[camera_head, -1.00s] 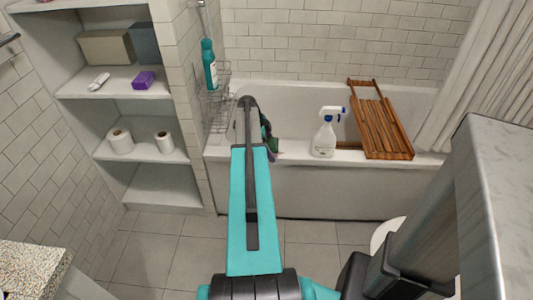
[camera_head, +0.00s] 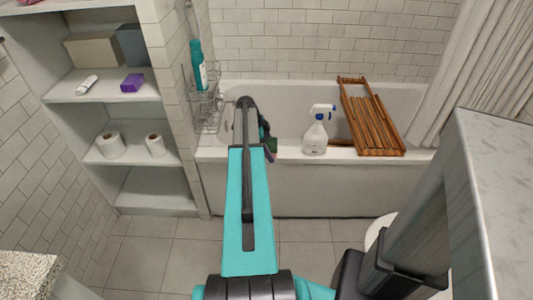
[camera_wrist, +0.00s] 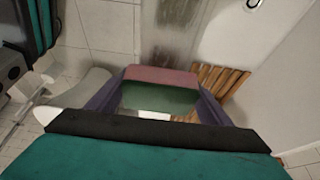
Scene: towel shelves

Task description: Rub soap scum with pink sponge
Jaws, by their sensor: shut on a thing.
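My gripper (camera_wrist: 160,95) is shut on the pink sponge (camera_wrist: 160,75), which has a pink layer and a dark green layer. In the head view my arm hides most of the gripper, and a small green part of the sponge (camera_head: 272,146) shows over the bathtub's front rim. In the wrist view a faint brownish-grey smear (camera_wrist: 180,14) lies on the pale surface beyond the sponge; I cannot tell for sure that it is the soap scum. I cannot tell whether the sponge touches any surface.
The bathtub (camera_head: 300,187) lies ahead. A white spray bottle (camera_head: 315,137) with a blue trigger stands on its rim, right of my gripper. A wooden rack (camera_head: 372,122) lies across the tub. A wire basket (camera_head: 207,110) hangs at left, beside shelves (camera_head: 150,193). The floor before the tub is clear.

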